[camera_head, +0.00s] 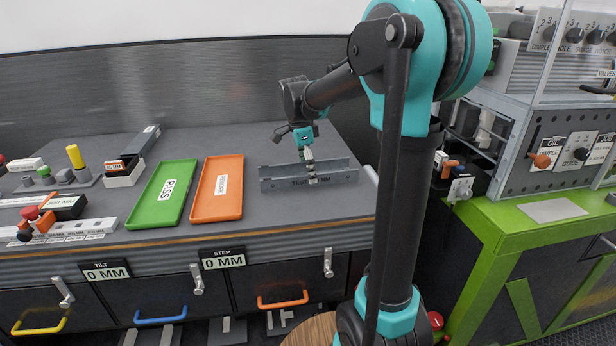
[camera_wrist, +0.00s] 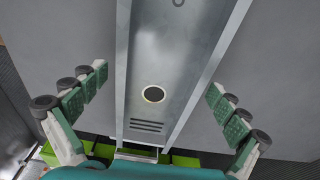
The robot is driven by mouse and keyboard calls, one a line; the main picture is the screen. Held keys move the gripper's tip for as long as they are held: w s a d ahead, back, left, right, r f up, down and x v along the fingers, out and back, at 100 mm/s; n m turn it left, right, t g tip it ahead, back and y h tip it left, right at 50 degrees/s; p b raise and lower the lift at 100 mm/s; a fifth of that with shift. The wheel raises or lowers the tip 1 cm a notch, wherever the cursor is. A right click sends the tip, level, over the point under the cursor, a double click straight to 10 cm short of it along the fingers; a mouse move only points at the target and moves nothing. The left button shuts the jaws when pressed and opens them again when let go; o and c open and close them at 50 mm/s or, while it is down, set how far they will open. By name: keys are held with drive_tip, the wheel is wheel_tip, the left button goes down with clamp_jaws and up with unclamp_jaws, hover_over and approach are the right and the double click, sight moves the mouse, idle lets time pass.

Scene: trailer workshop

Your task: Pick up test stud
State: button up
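The test stud (camera_head: 340,176) is a grey metal channel with a "TEST" label, lying lengthwise left to right on the grey bench. In the wrist view the test stud (camera_wrist: 166,55) runs from top to bottom between my fingers, with a round dark hole and several slots in its floor. My gripper (camera_head: 311,168) points down at the middle of the stud, and a finger covers part of the label. In the wrist view my gripper (camera_wrist: 158,82) is open, with one finger on each side of the stud and a visible gap to each wall.
An orange tray (camera_head: 218,211) and a green "PASS" tray (camera_head: 141,223) lie left of the stud. Small parts and blocks stand farther left. A green-framed machine (camera_head: 470,215) stands to the right. The bench behind the stud and trays is mostly clear.

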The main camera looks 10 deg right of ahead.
drive_tip(key=c, duration=1.3)
drive_tip(key=shift+o, duration=0.2)
drive_tip(key=shift+r, duration=0.1)
